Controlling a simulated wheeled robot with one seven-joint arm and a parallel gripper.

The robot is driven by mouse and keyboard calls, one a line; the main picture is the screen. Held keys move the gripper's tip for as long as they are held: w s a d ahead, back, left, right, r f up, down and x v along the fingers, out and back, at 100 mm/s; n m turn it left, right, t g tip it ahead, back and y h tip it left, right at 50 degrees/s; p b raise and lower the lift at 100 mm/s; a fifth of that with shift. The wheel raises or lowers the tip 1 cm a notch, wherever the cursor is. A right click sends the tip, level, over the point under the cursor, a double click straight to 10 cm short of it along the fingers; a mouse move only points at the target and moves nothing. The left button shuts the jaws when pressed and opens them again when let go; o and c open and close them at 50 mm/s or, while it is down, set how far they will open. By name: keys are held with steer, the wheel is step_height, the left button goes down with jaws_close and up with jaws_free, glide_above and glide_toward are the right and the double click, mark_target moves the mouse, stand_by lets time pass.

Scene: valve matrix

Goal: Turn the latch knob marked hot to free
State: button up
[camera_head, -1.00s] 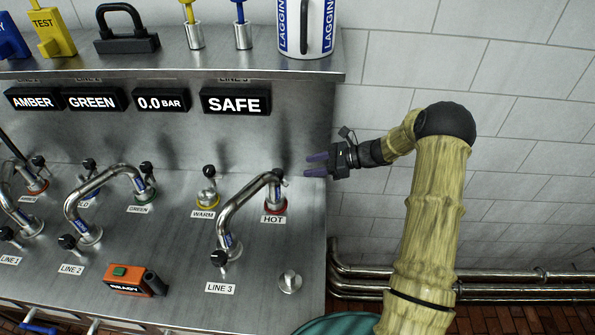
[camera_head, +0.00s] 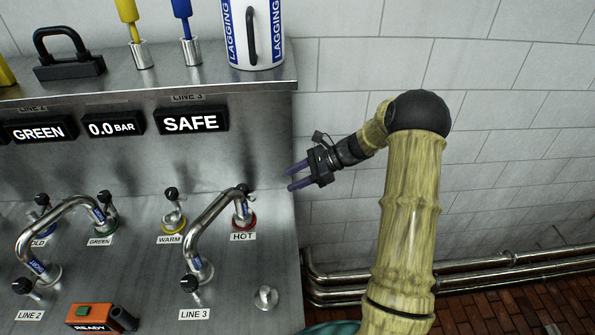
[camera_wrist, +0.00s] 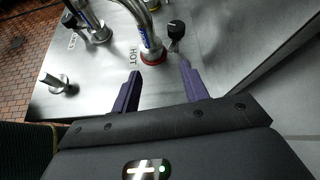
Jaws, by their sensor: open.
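The port labelled HOT (camera_head: 243,237) has a red ring at its base, and the bent metal pipe of line 3 (camera_head: 208,225) ends on it. A small black knob (camera_head: 244,188) shows at the top of this port. In the wrist view a black knob (camera_wrist: 176,30) on a metal stem stands beside the red-ringed port (camera_wrist: 152,52), ahead of my fingers. My gripper (camera_head: 290,179) is open and empty, just right of the HOT port and above the bench's right edge. In the wrist view its purple fingers (camera_wrist: 160,84) are spread apart, pointing toward the port. Neither finger touches the knob.
The WARM port (camera_head: 174,222) with a yellow ring stands left of HOT. A bare metal peg (camera_head: 265,297) stands in front. The SAFE display (camera_head: 192,122) hangs under the upper shelf (camera_head: 230,88). Wall pipes (camera_head: 420,276) run at the right.

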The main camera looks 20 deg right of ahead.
steer(key=s+a+r+n+h, duration=0.1)
steer(key=s+r+n+h, duration=0.1)
steer(key=s+n+h, duration=0.4)
steer(key=s+a+r+n+h, duration=0.1)
steer(key=s+r+n+h, duration=0.2)
steer(key=s+n, duration=1)
steer(key=s+h, duration=0.2)
steer(key=s, duration=0.3)
steer(key=shift+s+r+h, duration=0.15)
steer(key=shift+s+h, duration=0.1)
steer(key=shift+h, duration=0.15)
steer(key=shift+c, duration=1)
